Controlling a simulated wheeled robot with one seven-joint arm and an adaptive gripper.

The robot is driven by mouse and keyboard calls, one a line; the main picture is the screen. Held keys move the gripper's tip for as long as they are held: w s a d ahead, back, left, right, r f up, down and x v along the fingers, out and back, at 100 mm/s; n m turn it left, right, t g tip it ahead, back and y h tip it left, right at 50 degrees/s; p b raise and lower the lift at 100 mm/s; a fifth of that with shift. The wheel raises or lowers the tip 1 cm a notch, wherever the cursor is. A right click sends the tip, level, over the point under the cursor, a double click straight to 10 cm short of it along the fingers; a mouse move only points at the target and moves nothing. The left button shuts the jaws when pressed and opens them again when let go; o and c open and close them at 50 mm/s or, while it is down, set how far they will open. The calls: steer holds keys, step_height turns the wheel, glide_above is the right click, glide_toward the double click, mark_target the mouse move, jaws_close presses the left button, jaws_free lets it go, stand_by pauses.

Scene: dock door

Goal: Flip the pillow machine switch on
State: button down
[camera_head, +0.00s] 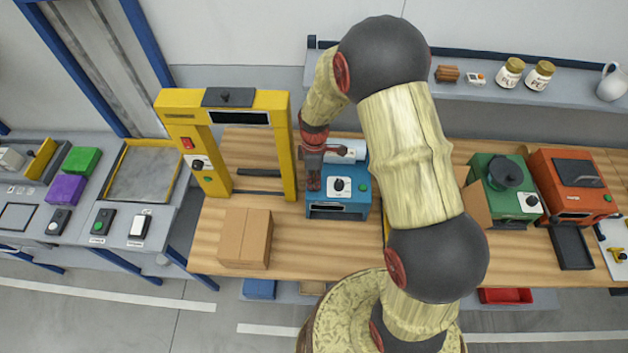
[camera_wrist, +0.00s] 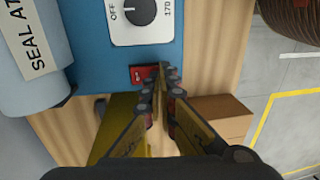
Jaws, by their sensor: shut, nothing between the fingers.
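The blue machine (camera_head: 338,207) stands on the wooden bench, with a white roll (camera_head: 347,151) at its back, a dial and a green button on it. In the wrist view the blue machine (camera_wrist: 90,50) shows a white dial plate (camera_wrist: 140,20) marked OFF and 170. A small red switch (camera_wrist: 137,74) sits near the panel's edge; I cannot tell its position. My gripper (camera_wrist: 163,68) is shut and empty, its fingertips just right of the red switch, touching or very close. In the head view my gripper (camera_head: 313,186) is at the machine's left side and hides the switch.
A yellow frame machine (camera_head: 290,150) stands close on the left. A cardboard box (camera_head: 246,238) lies front left on the bench. Green (camera_head: 503,190) and orange (camera_head: 570,185) machines stand to the right, past my arm. A shelf with jars (camera_head: 511,72) is behind.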

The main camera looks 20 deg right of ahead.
steer(key=shift+f, duration=0.15)
steer(key=shift+s+f+b, duration=0.2)
steer(key=shift+f+b, duration=0.15)
steer(key=shift+b, duration=0.25)
steer(key=shift+w+r, duration=0.1)
steer(key=shift+w+d+r, duration=0.25)
steer(key=shift+w+r, duration=0.05)
steer(key=shift+w, duration=0.3)
steer(key=shift+a+r, duration=0.1)
steer(key=shift+r, duration=0.15)
step_height(320, 180, up, 13)
steer(key=s+p, duration=0.1)
steer(key=shift+s+a+r, duration=0.15)
steer(key=shift+s+a, duration=0.1)
steer(key=shift+s, duration=0.05)
